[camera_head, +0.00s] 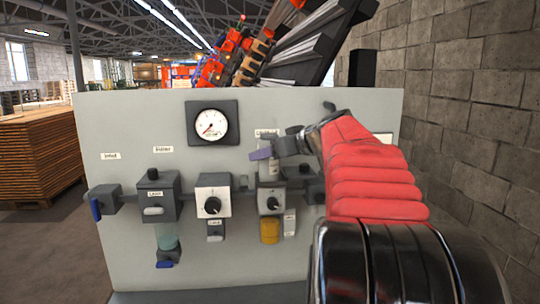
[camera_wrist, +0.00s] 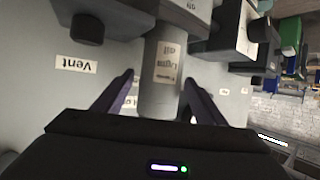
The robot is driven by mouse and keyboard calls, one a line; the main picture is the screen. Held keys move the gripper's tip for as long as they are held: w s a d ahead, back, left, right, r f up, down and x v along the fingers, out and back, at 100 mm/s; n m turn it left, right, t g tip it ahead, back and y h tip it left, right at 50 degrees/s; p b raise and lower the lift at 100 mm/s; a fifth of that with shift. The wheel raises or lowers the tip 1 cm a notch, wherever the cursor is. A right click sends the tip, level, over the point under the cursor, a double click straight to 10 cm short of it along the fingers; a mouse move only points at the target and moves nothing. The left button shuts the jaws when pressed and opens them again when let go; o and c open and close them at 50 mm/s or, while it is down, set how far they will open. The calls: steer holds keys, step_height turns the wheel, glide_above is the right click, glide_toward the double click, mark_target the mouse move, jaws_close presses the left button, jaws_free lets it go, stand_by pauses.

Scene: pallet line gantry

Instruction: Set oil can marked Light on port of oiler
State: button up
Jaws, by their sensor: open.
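The oil can (camera_wrist: 160,103) is a pale grey cylinder with a label that reads Light oil, upside down in the wrist view. In the head view the can (camera_head: 269,172) stands roughly upright at the top of the oiler (camera_head: 270,200), a unit with a black knob and an amber bowl below. The port is hidden, so I cannot tell how the can sits on it. My gripper (camera_head: 266,153) is open at the upper part of the can. In the wrist view its two dark purple fingers (camera_wrist: 160,80) are on either side of the can.
A grey panel (camera_head: 130,235) carries a round gauge (camera_head: 211,123), a blue-handled valve (camera_head: 102,199), a filter (camera_head: 158,195) and a regulator (camera_head: 213,194). Dark fittings (camera_head: 305,177) sit close right of the can. A block wall (camera_head: 480,100) stands at right.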

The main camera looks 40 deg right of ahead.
steer(key=v, duration=1.1)
steer(key=shift+s, duration=0.35)
steer(key=shift+r, duration=0.1)
